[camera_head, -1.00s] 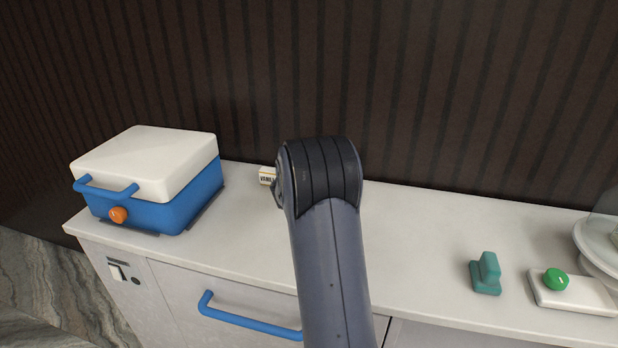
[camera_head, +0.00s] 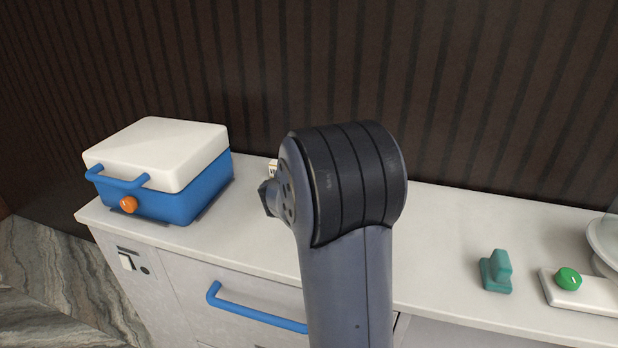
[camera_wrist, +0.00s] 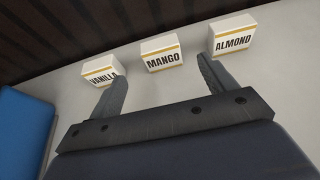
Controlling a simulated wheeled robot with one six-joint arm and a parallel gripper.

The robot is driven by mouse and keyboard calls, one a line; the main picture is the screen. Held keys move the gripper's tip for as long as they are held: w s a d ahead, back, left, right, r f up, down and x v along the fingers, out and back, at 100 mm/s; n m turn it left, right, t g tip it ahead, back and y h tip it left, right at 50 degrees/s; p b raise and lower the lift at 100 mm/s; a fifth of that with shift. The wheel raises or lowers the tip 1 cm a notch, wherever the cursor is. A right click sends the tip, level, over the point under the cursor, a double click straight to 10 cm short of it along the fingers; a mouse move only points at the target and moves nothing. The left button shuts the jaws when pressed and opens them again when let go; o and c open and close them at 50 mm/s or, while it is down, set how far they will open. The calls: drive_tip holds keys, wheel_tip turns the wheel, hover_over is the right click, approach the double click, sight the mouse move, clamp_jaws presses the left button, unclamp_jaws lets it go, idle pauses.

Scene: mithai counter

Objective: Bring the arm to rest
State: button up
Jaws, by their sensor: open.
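In the wrist view my gripper (camera_wrist: 160,88) is open, its two fingers spread apart with nothing between them. Three small labelled boxes stand beyond the fingers. The vanilla box (camera_wrist: 101,69) is partly covered by the left finger, the mango box (camera_wrist: 162,55) stands between the fingers, and the almond box (camera_wrist: 232,36) is just beyond the right fingertip. I cannot tell whether the fingers touch the boxes. In the head view my arm rises in the middle and hides most of the gripper and nearly all of the boxes.
A blue box with a white lid (camera_head: 163,150) and orange knob stands at the counter's left end. A teal block (camera_head: 496,272) and a white pad with a green button (camera_head: 568,279) sit at the right. A blue drawer handle (camera_head: 255,314) juts from the front. The ribbed wall (camera_head: 250,70) stands behind.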

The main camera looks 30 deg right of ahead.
drive_tip(key=x, duration=1.2)
drive_tip(key=shift+d+p, duration=0.1)
drive_tip(key=shift+p, duration=0.25)
drive_tip(key=shift+r+p, duration=0.3)
drive_tip(key=shift+r, duration=0.65)
